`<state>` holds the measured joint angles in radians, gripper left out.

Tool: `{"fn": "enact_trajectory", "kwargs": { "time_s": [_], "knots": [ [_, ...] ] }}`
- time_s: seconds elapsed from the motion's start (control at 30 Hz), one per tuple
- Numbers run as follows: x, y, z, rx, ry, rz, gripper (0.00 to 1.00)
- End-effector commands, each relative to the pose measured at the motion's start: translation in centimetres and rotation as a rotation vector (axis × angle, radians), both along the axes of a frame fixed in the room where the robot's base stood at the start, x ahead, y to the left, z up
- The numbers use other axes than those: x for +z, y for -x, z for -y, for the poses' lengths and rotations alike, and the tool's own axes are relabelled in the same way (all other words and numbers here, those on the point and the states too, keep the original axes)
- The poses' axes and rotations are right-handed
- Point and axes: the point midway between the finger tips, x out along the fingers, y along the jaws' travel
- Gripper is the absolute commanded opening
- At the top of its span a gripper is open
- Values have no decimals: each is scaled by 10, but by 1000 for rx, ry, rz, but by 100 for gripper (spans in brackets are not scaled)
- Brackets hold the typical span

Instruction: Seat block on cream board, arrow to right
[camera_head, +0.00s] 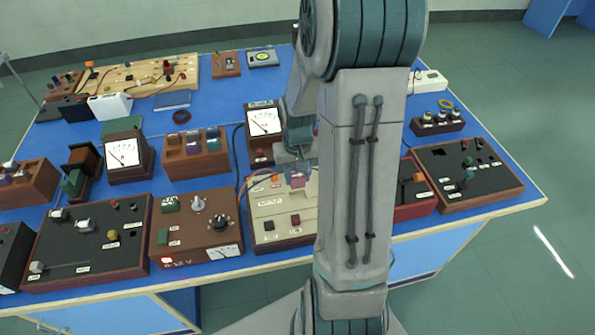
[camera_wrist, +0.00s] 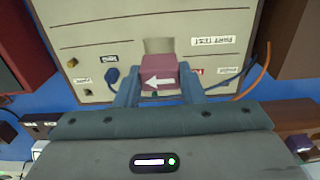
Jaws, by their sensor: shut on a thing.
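My gripper (camera_wrist: 158,84) is shut on a mauve-pink block (camera_wrist: 158,66), with one blue-grey finger on each side. A white arrow on the block points left in the wrist view. The cream board (camera_wrist: 95,35) lies below it, with a square tan recess showing just beyond the block. In the head view the block (camera_head: 297,181) is held at the upper right of the cream board (camera_head: 270,210), near its far edge. My arm covers the board's right side there. I cannot tell whether the block touches the board.
An orange cable (camera_wrist: 262,70) runs beside the board, and a blue plug (camera_wrist: 112,76) sits on it. A brown meter box (camera_head: 263,122) stands behind. A brown control box (camera_head: 197,235) stands close on the left, and a red box (camera_head: 415,196) on the right.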

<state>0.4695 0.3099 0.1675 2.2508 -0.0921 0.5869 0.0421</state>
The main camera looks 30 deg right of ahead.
Motion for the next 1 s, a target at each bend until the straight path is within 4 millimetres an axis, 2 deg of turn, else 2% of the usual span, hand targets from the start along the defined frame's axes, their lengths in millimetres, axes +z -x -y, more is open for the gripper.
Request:
{"fn": "enact_trajectory", "kwargs": {
  "time_s": [0.8, 1.0],
  "knots": [
    [-52, 1, 2, -5, 0, 0, 13],
    [-59, 1, 2, -5, 0, 0, 13]
  ]
}}
